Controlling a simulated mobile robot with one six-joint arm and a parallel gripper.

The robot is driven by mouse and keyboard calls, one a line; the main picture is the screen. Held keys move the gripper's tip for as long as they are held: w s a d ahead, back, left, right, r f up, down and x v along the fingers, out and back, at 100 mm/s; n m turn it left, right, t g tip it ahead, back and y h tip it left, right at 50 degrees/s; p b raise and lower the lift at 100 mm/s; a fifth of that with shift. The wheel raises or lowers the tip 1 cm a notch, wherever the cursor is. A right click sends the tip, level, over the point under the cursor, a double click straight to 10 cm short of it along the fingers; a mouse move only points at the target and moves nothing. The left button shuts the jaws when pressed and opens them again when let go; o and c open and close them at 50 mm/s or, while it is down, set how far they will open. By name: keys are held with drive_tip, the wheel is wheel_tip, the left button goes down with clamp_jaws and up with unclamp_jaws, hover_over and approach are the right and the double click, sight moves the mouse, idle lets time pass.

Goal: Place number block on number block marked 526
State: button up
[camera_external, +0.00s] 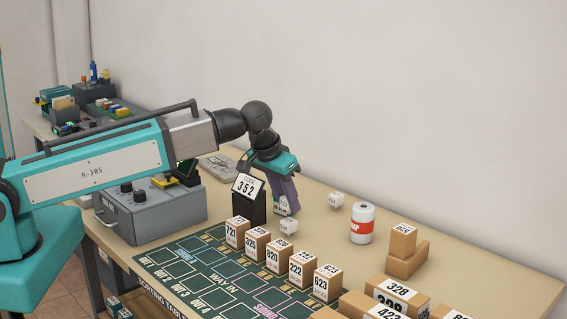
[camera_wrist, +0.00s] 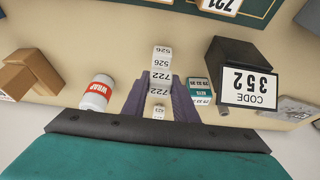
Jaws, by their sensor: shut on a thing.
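The white block marked 526 (camera_wrist: 161,52) stands on the table; outside, it appears to be the white block (camera_external: 288,226) just in front of my gripper. My gripper (camera_external: 288,211) points down near the table beside the code stand. In the wrist view its purple fingers (camera_wrist: 160,84) are shut on a white block marked 722 (camera_wrist: 158,91). Block 722 borders block 526 in that picture; I cannot tell whether they touch. In the outside view the fingers mostly hide the held block. Another small white block (camera_wrist: 158,112) shows between the fingers, farther off; outside it seems to stand to the right (camera_external: 337,200).
A black stand with the code 352 (camera_external: 249,187) is close left of my gripper. A small teal-labelled box (camera_wrist: 201,85) is beside it. A red-and-white can (camera_external: 362,223) and cardboard boxes (camera_external: 403,243) stand right. Several numbered boxes line the green mat (camera_external: 190,275) in front.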

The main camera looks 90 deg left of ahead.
drive_tip(key=shift+f, duration=0.8)
drive_tip(key=shift+f, duration=0.15)
drive_tip(key=o, duration=1)
drive_tip(key=shift+o, duration=0.2)
drive_tip(key=b+v, duration=0.1)
drive_tip(key=v, duration=1.1)
